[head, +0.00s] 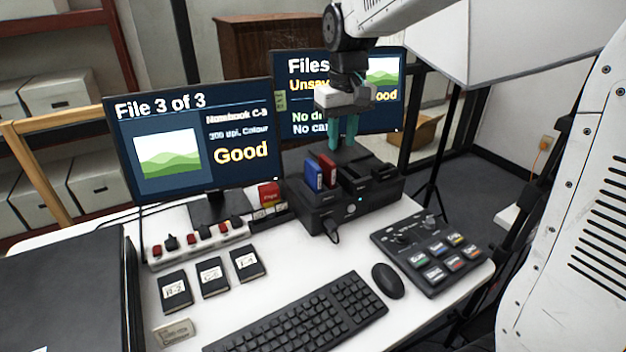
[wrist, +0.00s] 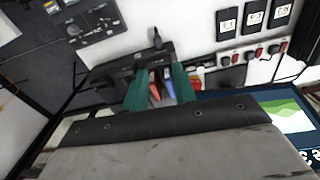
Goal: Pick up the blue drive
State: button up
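The blue drive (head: 313,176) stands upright in a slot at the left of a black dock (head: 331,205), beside a red drive (head: 327,169). My gripper (head: 342,141) points down above the back of the dock, its teal fingers apart. In the wrist view the blue drive (wrist: 168,85) and the red drive (wrist: 155,86) appear between the two open fingers (wrist: 160,78). In the head view the gripper is above and right of the drives, and it holds nothing that I can see.
Two monitors (head: 195,140) stand behind and left of the dock. A keyboard (head: 305,318), a mouse (head: 388,281) and a button panel (head: 432,250) lie in front. Three labelled black drives or cards (head: 212,278) lie left. A power strip (head: 198,243) runs behind them.

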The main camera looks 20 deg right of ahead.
send_over(313, 163)
jog(key=shift+n, duration=0.4)
jog(key=f, duration=0.9)
jog(key=shift+s+a+f, duration=0.15)
jog(key=shift+s+f, duration=0.1)
jog(key=shift+f, duration=0.15)
notch_tip(313, 163, down, 8)
jog(key=shift+w, duration=0.15)
grip_shut()
